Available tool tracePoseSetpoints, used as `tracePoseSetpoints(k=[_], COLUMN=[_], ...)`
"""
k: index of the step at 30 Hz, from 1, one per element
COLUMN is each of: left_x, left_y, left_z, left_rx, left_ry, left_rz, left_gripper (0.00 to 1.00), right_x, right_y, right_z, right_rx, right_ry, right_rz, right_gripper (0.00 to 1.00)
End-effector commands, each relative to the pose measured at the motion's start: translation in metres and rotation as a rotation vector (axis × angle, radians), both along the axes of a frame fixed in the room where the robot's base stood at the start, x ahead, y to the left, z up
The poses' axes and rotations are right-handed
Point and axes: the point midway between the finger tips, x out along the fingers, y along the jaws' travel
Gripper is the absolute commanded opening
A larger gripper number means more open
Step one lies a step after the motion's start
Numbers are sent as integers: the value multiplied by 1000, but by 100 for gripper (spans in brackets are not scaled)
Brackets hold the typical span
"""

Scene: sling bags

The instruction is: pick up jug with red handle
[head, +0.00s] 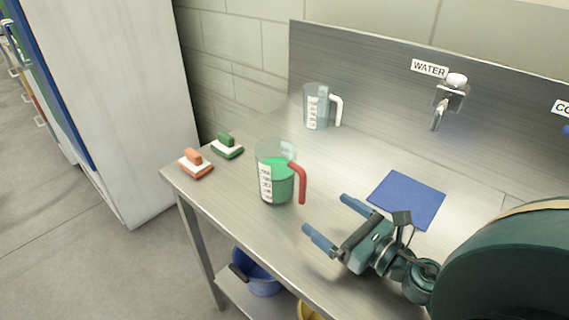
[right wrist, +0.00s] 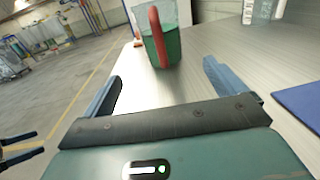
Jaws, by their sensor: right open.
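The jug with the red handle (head: 277,182) stands upright on the metal counter, clear-walled with a white scale and green liquid inside. Its red handle (head: 299,183) faces right, towards my right gripper. My right gripper (head: 328,219) is open and empty, to the right of the jug and apart from it. In the right wrist view the jug (right wrist: 172,45) stands beyond the open fingers, its red handle (right wrist: 158,38) towards me. My left gripper (right wrist: 18,146) shows at the left edge of that view, fingers apart; it is not in the head view.
A clear jug with a white handle (head: 317,108) stands at the back. Green (head: 228,145) and orange (head: 195,163) brushes lie left of the red-handled jug. A blue mat (head: 407,199) lies at right, below the water tap (head: 448,97). A blue bucket (head: 258,276) is under the counter.

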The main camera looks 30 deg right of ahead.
Motion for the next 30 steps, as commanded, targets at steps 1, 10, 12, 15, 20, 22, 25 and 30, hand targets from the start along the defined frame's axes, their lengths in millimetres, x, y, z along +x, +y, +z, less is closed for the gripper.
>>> tracePoseSetpoints(k=[1, 10, 12, 15, 20, 22, 25, 30], left_x=[0, -3, -4, -5, -6, -7, -8, -7], left_y=[0, 3, 7, 11, 12, 12, 13, 17], left_z=[-1, 9, 9, 7, 5, 4, 6, 11], left_rx=[1, 11, 17, 24, 22, 23, 26, 32], left_ry=[2, 21, 31, 48, 62, 66, 72, 81], left_rz=[0, 5, 13, 26, 36, 36, 37, 48], left_gripper=[94, 94, 94, 94, 94, 94, 94, 94], right_x=[0, 31, 44, 60, 75, 78, 87, 113], right_y=[0, 7, 11, 15, 19, 20, 22, 30], right_z=[0, 6, 5, 4, 2, 1, 3, 4], right_rx=[1, 1, 2, 1, 1, 1, 3, 3], right_ry=[0, -3, -3, -2, -1, 0, -1, -1], right_rz=[0, 1, 1, 0, 0, -1, -1, -1], right_gripper=[96, 96, 96, 96, 96, 96, 96, 96])
